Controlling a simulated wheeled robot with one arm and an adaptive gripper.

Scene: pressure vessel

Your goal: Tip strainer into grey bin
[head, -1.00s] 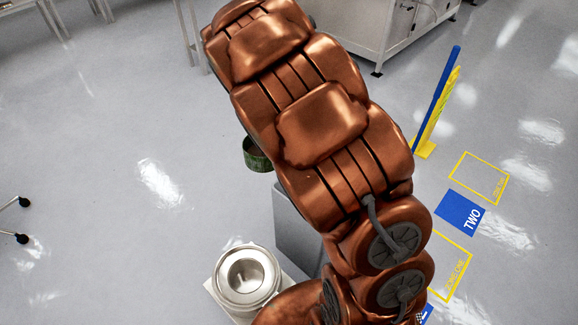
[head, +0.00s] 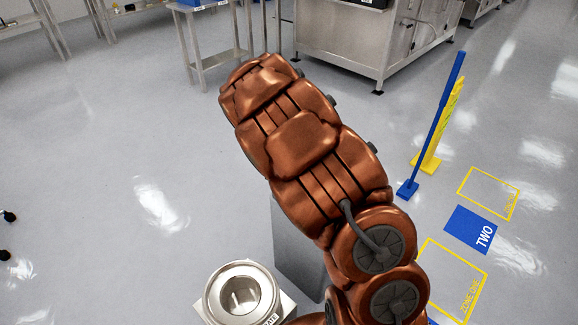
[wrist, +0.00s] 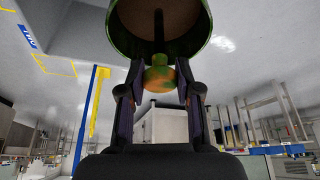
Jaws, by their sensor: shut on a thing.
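The strainer (wrist: 205,45) is a green cup with a dark rod inside it. It shows at the top of the wrist view, cut off by the picture edge. My gripper (wrist: 160,74) is shut on its orange-and-green knob. The wrist picture looks upside down, with the floor at the top, so the strainer seems to hang below my gripper. What is inside it I cannot tell. In the head view my arm hides both gripper and strainer. The grey bin (head: 292,250) appears as a tall grey box, partly behind my arm.
An open silver vessel (head: 241,291) stands on a light base at the bottom, left of the bin. A steel cabinet (head: 350,45) stands at the back.

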